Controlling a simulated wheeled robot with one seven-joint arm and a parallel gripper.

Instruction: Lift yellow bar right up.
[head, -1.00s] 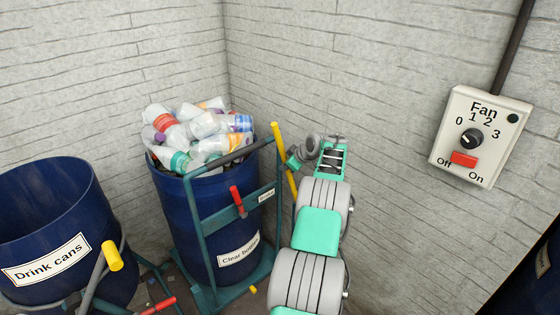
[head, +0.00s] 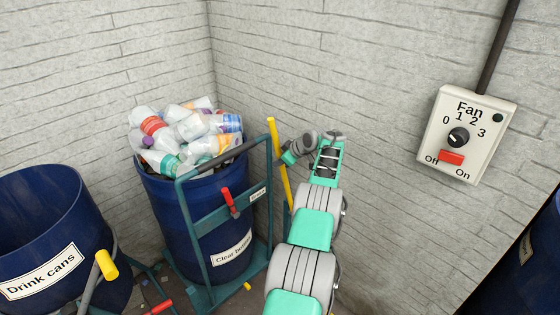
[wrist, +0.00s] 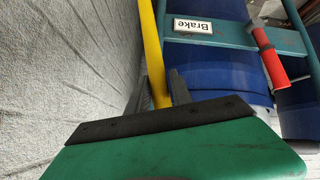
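The yellow bar (head: 279,160) is a slim upright bar at the right side of the teal trolley frame that holds the clear-bottles bin. It leans slightly. My gripper (head: 289,157) is beside its middle part, at the end of my green and grey arm. In the wrist view the yellow bar (wrist: 152,45) comes down from the top edge to between the dark fingers of my gripper (wrist: 160,82). The fingers lie close on both sides of it. Whether they press on it is unclear. The bar's lower part is hidden behind the gripper body there.
The blue bin (head: 160,210) is heaped with bottles (head: 185,135). A red brake handle (head: 229,202) is on its trolley (head: 188,235). A drink-cans bin (head: 85,235) stands left. The brick wall (head: 370,90) is close behind my arm, with a fan switch box (head: 466,135).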

